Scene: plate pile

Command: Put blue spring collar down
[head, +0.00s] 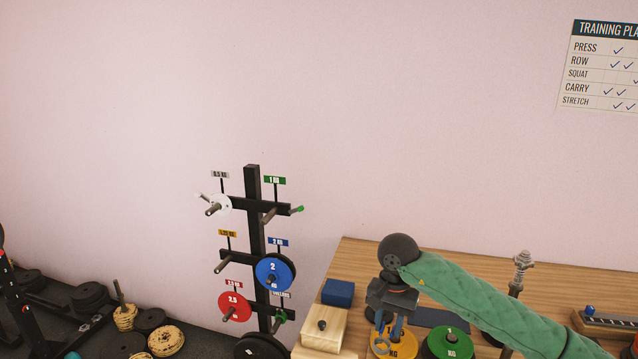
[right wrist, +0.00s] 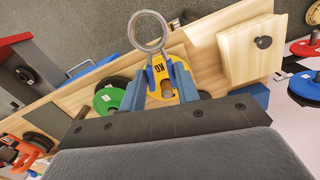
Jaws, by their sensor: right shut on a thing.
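My right gripper (head: 388,328) hangs over the table, fingers pointing down. It also shows in the right wrist view (right wrist: 159,68), shut on the blue spring collar. The collar's grey wire ring (right wrist: 149,32) stands out past the fingertips; its grips are hard to tell from the blue-grey fingers. A yellow plate (head: 383,350) lies beneath the gripper; it also shows between and behind the fingers in the wrist view (right wrist: 159,72). I cannot tell whether the collar touches it. My left gripper is not in view.
The wooden table (head: 358,256) holds a green plate (head: 450,346), a wooden box with a dark knob (head: 322,327), a blue block (head: 338,292) and a metal post (head: 520,268). A plate rack (head: 253,200) stands left of the table. Bare wood lies behind the gripper.

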